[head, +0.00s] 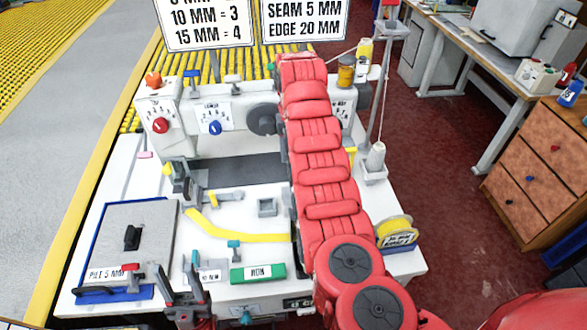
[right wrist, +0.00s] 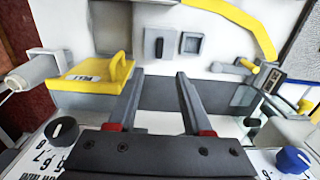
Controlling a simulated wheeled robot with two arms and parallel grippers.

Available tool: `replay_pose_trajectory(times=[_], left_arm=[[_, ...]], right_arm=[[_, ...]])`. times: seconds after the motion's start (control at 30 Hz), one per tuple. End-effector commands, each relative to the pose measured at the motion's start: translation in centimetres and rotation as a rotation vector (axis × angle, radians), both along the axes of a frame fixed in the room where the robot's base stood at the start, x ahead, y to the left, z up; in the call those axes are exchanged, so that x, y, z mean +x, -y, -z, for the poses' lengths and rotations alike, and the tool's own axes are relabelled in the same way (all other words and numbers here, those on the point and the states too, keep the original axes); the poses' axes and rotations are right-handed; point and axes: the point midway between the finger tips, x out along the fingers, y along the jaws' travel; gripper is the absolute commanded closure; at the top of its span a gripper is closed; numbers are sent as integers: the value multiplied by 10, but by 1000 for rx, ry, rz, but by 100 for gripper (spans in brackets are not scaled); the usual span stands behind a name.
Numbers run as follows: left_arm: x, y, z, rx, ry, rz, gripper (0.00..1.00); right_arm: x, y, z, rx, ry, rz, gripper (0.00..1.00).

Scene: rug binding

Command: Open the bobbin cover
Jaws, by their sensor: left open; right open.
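A small grey plate with a dark slot (right wrist: 158,44) lies in the white bed in the right wrist view; it may be the bobbin cover, but no label confirms it. A small square grey piece (right wrist: 191,42) lies beside it and also shows in the head view (head: 267,207). My right gripper (right wrist: 160,74) is open and empty, its fingertips apart from the plate, with a dark strip behind them. In the head view my red right arm reaches over the machine and hides part of the bed. My left gripper (head: 180,283) is open near the table's front left edge.
A yellow labelled piece with a handle (right wrist: 92,75) stands left of the right fingers. The white machine head (head: 210,120) carries dials. A grey pad (head: 125,240), yellow strip (head: 235,231) and green labelled block (head: 258,273) occupy the table front.

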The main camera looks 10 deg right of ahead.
Motion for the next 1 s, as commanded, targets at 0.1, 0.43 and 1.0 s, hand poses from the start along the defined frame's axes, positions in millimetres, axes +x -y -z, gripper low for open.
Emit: replay_pose_trajectory(times=[0.1, 0.43, 1.0], left_arm=[[0, 0, 4, 0, 0, 0, 50], [0, 0, 6, 0, 0, 0, 50], [0, 0, -25, 0, 0, 0, 50]], right_arm=[[1, -1, -15, 1, 4, 1, 50], [0, 0, -27, -1, -1, 0, 50], [0, 0, -57, -1, 1, 0, 50]])
